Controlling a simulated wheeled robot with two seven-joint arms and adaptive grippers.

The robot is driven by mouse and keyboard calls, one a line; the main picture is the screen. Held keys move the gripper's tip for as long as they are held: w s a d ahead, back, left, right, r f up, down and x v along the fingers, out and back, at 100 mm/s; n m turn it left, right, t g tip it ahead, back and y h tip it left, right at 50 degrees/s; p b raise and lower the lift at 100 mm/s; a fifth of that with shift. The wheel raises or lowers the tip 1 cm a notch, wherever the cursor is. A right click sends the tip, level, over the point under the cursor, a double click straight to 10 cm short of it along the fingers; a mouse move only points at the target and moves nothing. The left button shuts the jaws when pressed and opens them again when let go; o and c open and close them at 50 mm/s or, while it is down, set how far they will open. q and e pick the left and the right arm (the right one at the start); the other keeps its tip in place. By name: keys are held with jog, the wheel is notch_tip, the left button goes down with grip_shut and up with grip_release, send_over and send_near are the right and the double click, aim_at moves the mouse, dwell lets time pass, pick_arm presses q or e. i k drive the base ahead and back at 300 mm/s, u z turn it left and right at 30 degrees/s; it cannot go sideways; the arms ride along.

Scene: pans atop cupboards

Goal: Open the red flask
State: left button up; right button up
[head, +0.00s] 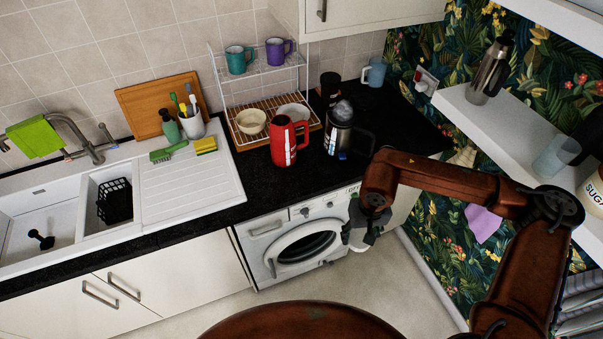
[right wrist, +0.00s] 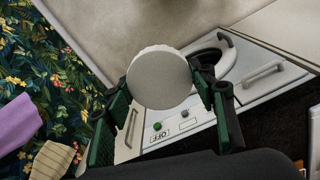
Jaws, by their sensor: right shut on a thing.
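The red flask (head: 287,146) stands upright on the black worktop, beside the dish rack. I cannot make out clearly whether its top is covered. My right gripper (head: 362,232) is in front of the washing machine, below the worktop edge and apart from the flask. In the right wrist view, the right gripper (right wrist: 160,88) is shut on a white round lid-like piece (right wrist: 158,76), with a finger on each side. The white piece (head: 356,240) also shows small in the head view. My left gripper is not in view.
A wire dish rack (head: 264,72) with mugs and bowls is behind. The washing machine (head: 296,240) is below the worktop. A white shelf (head: 492,112) is at right.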

aim_at(284, 148)
jog(key=u, duration=0.35)
jog(key=i, duration=1)
jog(key=z, duration=0.45)
